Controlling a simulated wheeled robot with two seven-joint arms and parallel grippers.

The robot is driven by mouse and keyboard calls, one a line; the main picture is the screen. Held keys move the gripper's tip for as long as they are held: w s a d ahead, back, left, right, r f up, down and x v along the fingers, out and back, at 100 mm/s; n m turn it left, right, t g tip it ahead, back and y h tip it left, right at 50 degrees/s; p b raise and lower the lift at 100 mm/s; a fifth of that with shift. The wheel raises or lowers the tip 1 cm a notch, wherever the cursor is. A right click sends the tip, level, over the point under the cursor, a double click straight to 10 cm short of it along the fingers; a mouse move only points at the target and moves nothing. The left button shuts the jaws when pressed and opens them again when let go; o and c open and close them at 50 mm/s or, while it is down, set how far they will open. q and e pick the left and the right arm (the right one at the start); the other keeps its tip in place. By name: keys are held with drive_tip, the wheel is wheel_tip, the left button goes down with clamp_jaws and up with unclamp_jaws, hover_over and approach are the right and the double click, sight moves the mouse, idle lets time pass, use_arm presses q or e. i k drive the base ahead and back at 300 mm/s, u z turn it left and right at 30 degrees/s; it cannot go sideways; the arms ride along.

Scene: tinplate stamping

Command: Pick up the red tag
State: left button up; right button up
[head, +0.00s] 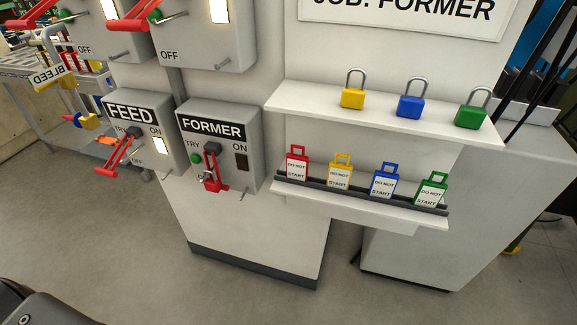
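The red tag (297,164) stands upright at the left end of a dark rack on the lower white shelf. Its white face carries "DO NOT START" and its top is a red loop. To its right in the same rack stand a yellow tag (340,173), a blue tag (383,180) and a green tag (431,189), apart from one another. Neither of my grippers shows in the head view, so whether they are open or shut cannot be seen.
An upper shelf (330,112) overhangs the tags, carrying yellow (352,96), blue (410,106) and green padlocks (473,114). Left of the rack, the FORMER box (228,135) projects, with a red lockout device (212,172) on it. The FEED box (130,112) is further left. Open floor lies in front.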

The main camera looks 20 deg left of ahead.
sight(297, 165)
drive_tip(key=u, duration=0.5)
drive_tip(key=k, duration=1.2)
drive_tip(key=z, duration=0.5)
drive_tip(key=i, duration=0.8)
drive_tip(key=z, duration=0.6)
